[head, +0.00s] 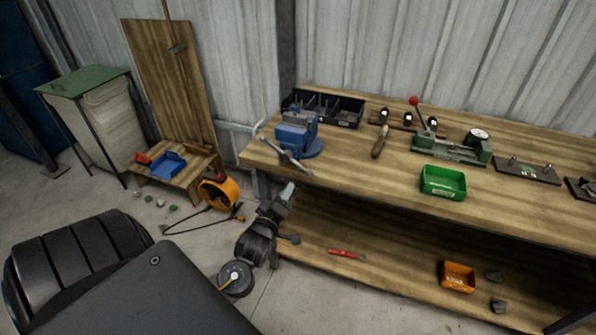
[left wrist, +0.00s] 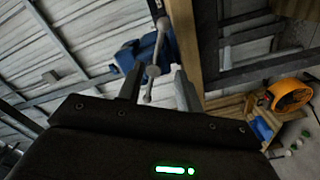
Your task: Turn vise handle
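The blue vise (head: 298,132) is mounted at the left end of the workbench. Its grey metal handle (head: 293,160) slants across its front, with a knob at each end. In the left wrist view the handle (left wrist: 152,71) appears in line with the gap between my fingers, with the blue vise (left wrist: 146,50) behind. My left gripper (head: 284,212) is below and in front of the handle, beside the bench edge. Its fingers (left wrist: 159,88) are apart, with nothing seen held. Contact with the handle does not show. My right gripper is not in view.
The workbench (head: 340,178) holds a black divided bin (head: 347,112), a green tray (head: 443,182) and a green press (head: 450,148). A lower shelf (head: 390,265) carries an orange bin (head: 457,277). An orange reel (head: 218,194) stands on the floor left of my gripper.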

